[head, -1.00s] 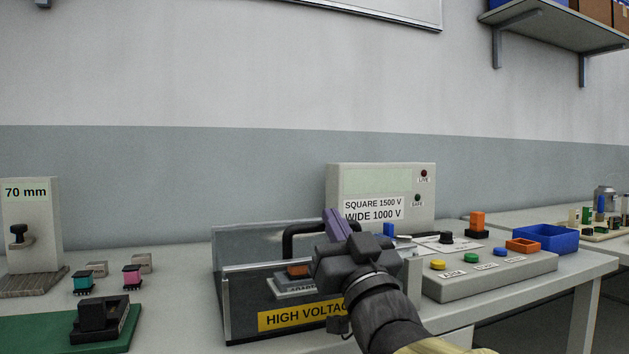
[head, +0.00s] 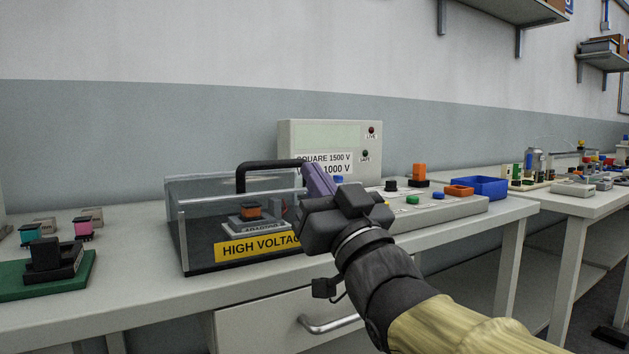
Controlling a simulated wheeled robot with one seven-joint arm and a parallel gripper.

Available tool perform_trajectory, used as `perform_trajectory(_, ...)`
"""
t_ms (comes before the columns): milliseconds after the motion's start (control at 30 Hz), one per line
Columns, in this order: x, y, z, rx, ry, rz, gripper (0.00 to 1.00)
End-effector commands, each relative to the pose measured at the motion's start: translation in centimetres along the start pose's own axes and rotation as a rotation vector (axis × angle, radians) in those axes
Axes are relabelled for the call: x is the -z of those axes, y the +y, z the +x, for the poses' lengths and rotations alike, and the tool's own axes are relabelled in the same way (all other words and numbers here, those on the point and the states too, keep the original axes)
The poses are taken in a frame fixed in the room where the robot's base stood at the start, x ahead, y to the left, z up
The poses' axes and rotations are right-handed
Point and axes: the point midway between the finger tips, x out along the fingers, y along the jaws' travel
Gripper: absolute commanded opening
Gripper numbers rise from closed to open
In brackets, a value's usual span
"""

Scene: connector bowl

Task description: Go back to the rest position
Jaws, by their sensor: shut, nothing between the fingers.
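My gripper (head: 318,180) is at the centre of the head view, its purple fingers pointing up and to the left. The fingers are shut with nothing seen between them. They are in front of the right end of the clear high-voltage box (head: 190,218) and its black handle (head: 242,176); I cannot tell whether they touch it. The box is closed, and an orange and black connector (head: 250,210) sits on the adapter (head: 256,225) inside. My wrist hides the box's right side and part of the control panel.
The tester (head: 330,137) stands behind. The button panel (head: 465,208), an orange connector (head: 419,173) and a blue bin (head: 482,186) are at right. A green mat (head: 75,278) with a black fixture (head: 50,260) and several small connectors are at left. A drawer handle (head: 328,326) is below.

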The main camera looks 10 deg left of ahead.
Motion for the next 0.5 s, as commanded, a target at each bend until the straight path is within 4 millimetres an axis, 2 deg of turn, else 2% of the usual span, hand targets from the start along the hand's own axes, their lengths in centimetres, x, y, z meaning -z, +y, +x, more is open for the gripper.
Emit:
perform_trajectory(367, -0.13, -0.92, -0.14, 0.018, -0.001, 0.011, 0.00)
perform_trajectory(500, 0.69, -0.96, 0.38, 0.018, 0.000, 0.011, 0.00)
